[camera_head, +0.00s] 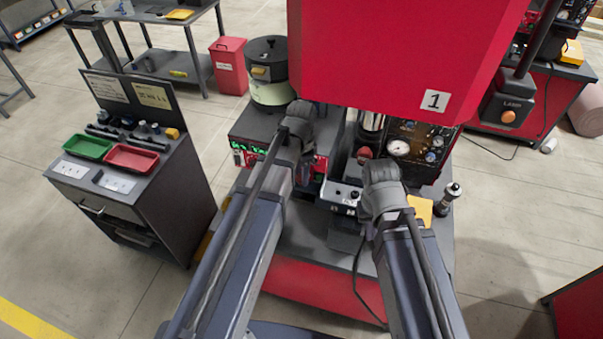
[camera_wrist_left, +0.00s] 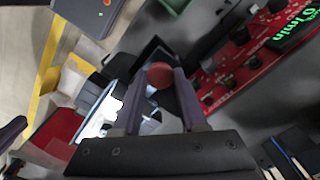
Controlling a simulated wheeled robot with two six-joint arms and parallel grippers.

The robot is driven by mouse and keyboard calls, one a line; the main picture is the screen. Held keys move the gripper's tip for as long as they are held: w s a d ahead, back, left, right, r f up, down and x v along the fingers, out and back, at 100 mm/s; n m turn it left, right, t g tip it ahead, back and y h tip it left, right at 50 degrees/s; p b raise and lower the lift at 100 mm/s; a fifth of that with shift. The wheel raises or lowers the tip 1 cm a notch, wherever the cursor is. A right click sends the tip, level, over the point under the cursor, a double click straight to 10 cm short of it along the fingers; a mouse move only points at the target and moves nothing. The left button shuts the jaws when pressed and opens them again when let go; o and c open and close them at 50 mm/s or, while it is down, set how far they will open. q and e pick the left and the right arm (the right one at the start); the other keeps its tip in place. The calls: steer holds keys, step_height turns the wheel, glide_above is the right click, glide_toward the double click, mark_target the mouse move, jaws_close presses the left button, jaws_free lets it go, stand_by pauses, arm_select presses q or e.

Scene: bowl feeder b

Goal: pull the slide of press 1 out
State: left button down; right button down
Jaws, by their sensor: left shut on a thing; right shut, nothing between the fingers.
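Press 1 (camera_head: 395,50) is the large red machine with a white "1" plate. In the left wrist view, my left gripper (camera_wrist_left: 160,92) is shut on a round red knob (camera_wrist_left: 160,74), which I take to be the handle of the slide. A dark block lies just behind the knob. My left wrist (camera_head: 299,118) hides the fingers and the held knob in the head view. My right gripper (camera_head: 377,176) is over the front of the press, right of the left one; its fingertips are mostly hidden, and it holds nothing visible.
A red controller (camera_head: 250,152) with a green display and a bowl feeder (camera_head: 270,92) stand left of the press. A gauge panel (camera_head: 412,148) and a small grey control box (camera_head: 341,197) are close to my right arm. A side cabinet holds green (camera_head: 88,147) and red (camera_head: 131,158) trays.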

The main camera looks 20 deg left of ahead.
stand_by(0.4)
arm_select(q)
steer(key=a, duration=2.4)
steer(key=shift+w+a, duration=0.2)
steer(key=shift+w, duration=0.2)
steer(key=c, duration=0.8)
jaws_free()
steer(key=shift+a, duration=0.1)
steer(key=o, duration=0.3)
steer(key=shift+o, duration=0.2)
steer(key=shift+r, duration=0.1)
